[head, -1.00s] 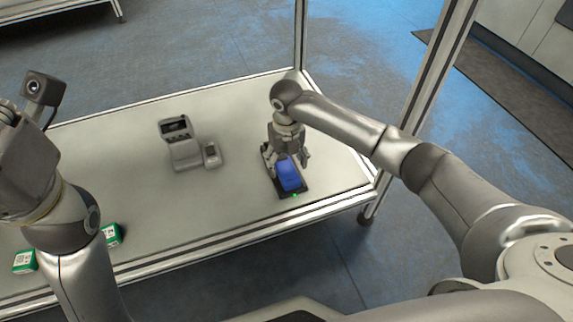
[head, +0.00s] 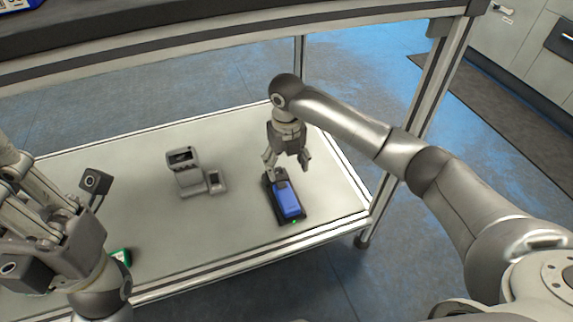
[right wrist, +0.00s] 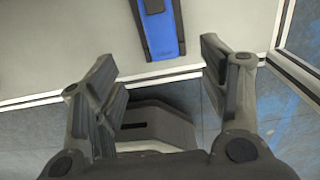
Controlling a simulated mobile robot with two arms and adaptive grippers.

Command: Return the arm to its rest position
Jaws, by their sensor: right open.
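My right gripper (head: 288,160) is open and empty, just above and behind a blue device (head: 286,199) that lies on a black base (head: 294,222) with a small green light. In the right wrist view the two open fingers (right wrist: 160,90) stand wide apart, and the blue device (right wrist: 160,28) is beyond them, not between them. My left gripper shows at the left of the head view as part of my left arm (head: 65,235); its fingertips cannot be made out.
The white table shelf (head: 235,240) carries a grey scanner-like device (head: 186,172) on the left of the blue one. A green-and-white box (head: 122,256) is partly hidden by my left arm. A dark upper shelf (head: 200,22) runs above, with metal frame posts (head: 440,100) at the right.

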